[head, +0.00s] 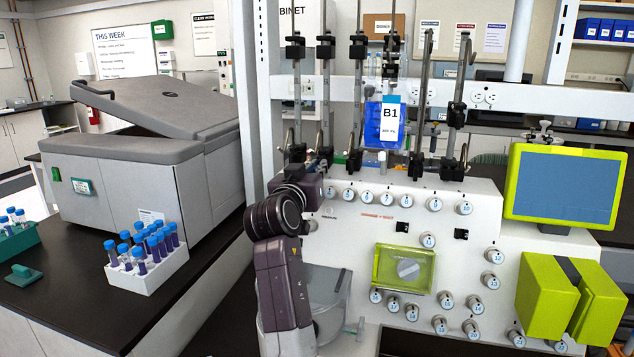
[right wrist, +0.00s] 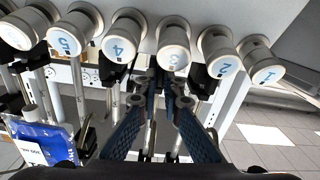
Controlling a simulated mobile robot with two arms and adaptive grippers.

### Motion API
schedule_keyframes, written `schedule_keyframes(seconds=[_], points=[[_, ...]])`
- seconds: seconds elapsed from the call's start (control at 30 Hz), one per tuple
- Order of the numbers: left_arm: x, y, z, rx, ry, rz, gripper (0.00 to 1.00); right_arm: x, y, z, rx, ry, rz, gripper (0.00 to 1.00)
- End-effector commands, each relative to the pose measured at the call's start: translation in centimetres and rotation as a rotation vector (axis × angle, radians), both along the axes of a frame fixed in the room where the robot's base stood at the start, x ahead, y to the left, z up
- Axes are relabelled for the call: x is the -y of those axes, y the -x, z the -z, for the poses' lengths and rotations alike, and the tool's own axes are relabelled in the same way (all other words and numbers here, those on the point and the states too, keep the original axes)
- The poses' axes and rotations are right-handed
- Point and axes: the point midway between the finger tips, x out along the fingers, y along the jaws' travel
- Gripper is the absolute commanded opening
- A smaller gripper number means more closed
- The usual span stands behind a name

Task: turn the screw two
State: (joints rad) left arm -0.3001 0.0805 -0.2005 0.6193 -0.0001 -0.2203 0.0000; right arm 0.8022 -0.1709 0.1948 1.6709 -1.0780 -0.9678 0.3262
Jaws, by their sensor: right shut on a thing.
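A row of white knobs with blue numbers runs along the top of the right wrist view. The knob labelled 2 (right wrist: 225,66) is to the right of the knob labelled 3 (right wrist: 174,58). My right gripper (right wrist: 168,88) has its blue fingers drawn together at the lower side of knob 3 and is shut on it; the exact contact is partly hidden. Knob 2 is apart from the fingers. In the head view my right arm stands in front of the left end of the knob row, and my fingertips are hidden there. My left gripper is not in view.
Dark rods with clamps, such as this clamp (head: 325,156), rise just behind the knobs. A blue B1 bag (head: 370,122) hangs among them. A green-framed screen (head: 563,187) is at right. A tube rack (head: 150,273) stands on the left counter.

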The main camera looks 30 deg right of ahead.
Motion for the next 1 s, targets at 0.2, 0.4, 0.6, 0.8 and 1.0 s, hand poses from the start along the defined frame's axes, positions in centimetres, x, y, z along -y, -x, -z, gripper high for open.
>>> schedule_keyframes(seconds=[0.2,0.4,0.6,0.8,1.0], points=[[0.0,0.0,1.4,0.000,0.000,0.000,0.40,0.0,0.0,0.2,0.065,-0.057,-0.001,0.00],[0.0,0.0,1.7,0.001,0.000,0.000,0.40,0.0,0.0,0.0,0.089,-0.077,-0.001,0.00],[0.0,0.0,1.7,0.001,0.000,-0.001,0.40,0.0,0.0,-0.1,0.094,-0.081,-0.001,0.00],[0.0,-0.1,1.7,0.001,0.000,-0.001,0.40,0.0,0.0,-0.1,0.095,-0.080,-0.001,0.00],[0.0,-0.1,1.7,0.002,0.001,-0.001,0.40,0.0,0.0,-0.1,0.094,-0.079,0.000,0.14]])
